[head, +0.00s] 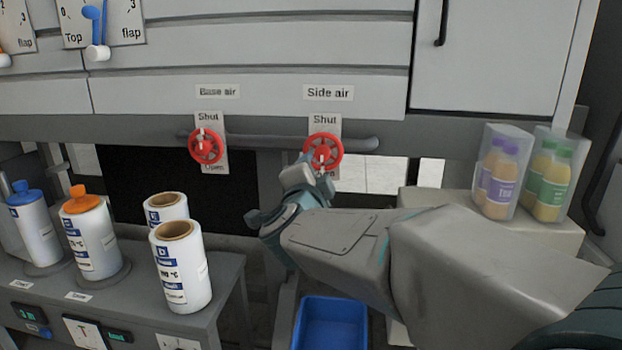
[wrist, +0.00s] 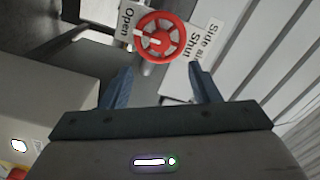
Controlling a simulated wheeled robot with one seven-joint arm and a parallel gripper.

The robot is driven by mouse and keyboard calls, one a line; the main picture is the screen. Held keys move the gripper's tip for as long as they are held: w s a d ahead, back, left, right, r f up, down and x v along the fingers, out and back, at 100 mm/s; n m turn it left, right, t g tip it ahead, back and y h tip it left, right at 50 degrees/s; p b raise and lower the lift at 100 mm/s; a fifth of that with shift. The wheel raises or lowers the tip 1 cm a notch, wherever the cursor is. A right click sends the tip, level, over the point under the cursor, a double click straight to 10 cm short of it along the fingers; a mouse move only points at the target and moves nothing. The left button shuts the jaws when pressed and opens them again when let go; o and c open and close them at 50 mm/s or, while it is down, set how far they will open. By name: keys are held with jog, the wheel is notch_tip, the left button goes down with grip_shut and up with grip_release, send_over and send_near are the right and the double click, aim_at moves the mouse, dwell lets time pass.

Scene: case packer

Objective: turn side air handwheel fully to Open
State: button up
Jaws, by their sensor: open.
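The side air handwheel (head: 323,151) is a red spoked wheel under the "Side air" label (head: 328,93), with "Shut" above it and "Open" below. In the wrist view the red wheel (wrist: 160,37) lies just beyond my fingertips, roughly centred between them. A pale bar on it runs from the hub towards the "Open" side. My gripper (wrist: 158,76) is open and empty, its two blue fingers apart. In the head view my gripper (head: 312,178) is in front of the wheel's lower part and hides some of the "Open" lettering. Contact with the wheel cannot be told.
The base air handwheel (head: 206,146) is to the left, on the same pipe (head: 270,142). Bottles and film rolls (head: 182,265) stand on a bench at left. Wrapped bottle packs (head: 503,172) stand on a ledge at right. A blue bin (head: 330,325) is below my arm.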

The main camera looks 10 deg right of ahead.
jog(key=shift+v, duration=1.6)
jog(key=s+a+r+n+g+y+p, duration=0.35)
jog(key=n+y+p, duration=0.45)
jog(key=n+p, duration=0.3)
jog(key=s+d+f+n+g+p, duration=0.1)
jog(key=s+d+g+p, duration=0.1)
jog(key=s, duration=0.4)
jog(key=s+d+f+n+g+h+p, duration=0.1)
jog(key=s+d+n+g+p, duration=0.1)
jog(key=s+g+p, duration=0.3)
jog(key=s+d+f+n+g+h+p, duration=0.1)
jog(key=s+d+g+p, duration=0.3)
jog(key=s, duration=0.4)
jog(key=shift+f+n+p, duration=0.2)
jog(key=shift+n+p, duration=0.1)
jog(key=shift+n, duration=0.4)
jog(key=shift+s+d, duration=0.1)
jog(key=shift+c, duration=0.2)
